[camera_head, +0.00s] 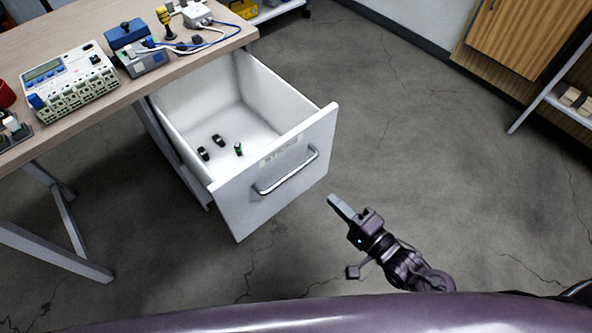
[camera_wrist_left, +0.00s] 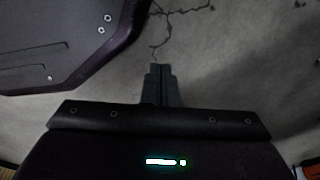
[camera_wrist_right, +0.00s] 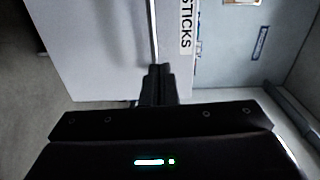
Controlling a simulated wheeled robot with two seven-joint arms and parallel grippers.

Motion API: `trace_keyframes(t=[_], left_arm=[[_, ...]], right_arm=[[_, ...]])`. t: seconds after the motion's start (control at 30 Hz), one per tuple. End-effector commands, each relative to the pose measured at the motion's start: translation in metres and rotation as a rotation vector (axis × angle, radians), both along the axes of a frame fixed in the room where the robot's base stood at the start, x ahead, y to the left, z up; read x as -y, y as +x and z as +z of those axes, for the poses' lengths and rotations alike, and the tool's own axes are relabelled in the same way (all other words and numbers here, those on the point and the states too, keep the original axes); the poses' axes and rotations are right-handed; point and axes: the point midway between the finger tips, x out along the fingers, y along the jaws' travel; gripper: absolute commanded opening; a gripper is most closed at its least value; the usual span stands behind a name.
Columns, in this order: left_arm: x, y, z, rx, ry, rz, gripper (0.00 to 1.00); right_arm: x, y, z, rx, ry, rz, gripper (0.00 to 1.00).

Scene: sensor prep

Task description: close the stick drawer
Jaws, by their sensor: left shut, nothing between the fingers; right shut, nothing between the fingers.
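The stick drawer (camera_head: 232,207) is white and stands pulled well out from under the table. Its front carries a silver bar handle (camera_head: 287,172) and a label. Several small dark sticks lie inside on its floor. In the right wrist view the drawer front (camera_wrist_right: 100,45) shows with the label "STICKS" (camera_wrist_right: 187,22) and the handle (camera_wrist_right: 154,30). My right gripper (camera_head: 338,203) is shut and empty, to the right of the drawer front and apart from it in the head view. My left gripper (camera_wrist_left: 162,72) is shut and empty over bare floor, outside the head view.
The wooden table (camera_head: 60,38) holds a grey device (camera_head: 68,85), a blue box (camera_head: 135,48) and cabled parts. A table leg (camera_head: 60,255) stands at lower left. A wooden cabinet (camera_head: 530,35) and a shelf are at the far right. The floor between is clear.

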Motion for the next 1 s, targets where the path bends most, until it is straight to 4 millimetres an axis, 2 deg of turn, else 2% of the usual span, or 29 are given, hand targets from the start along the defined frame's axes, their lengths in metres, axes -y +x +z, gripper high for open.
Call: trace_keyframes(t=[0.1,0.23,0.7,1.0], left_arm=[[0.000,0.002,0.000,0.001,0.000,0.000,0.00],[0.001,0.004,0.001,0.003,-0.001,0.001,0.00],[0.003,0.014,0.004,0.010,-0.002,0.001,0.00],[0.003,0.016,0.004,0.009,-0.002,0.002,0.00]], right_arm=[[-0.006,0.002,0.010,0.007,0.038,0.014,0.00],[-0.015,0.015,0.011,0.008,0.040,0.013,0.00],[-0.071,0.092,0.010,0.006,0.036,0.012,0.00],[-0.085,0.112,0.009,0.003,0.035,0.011,0.00]])
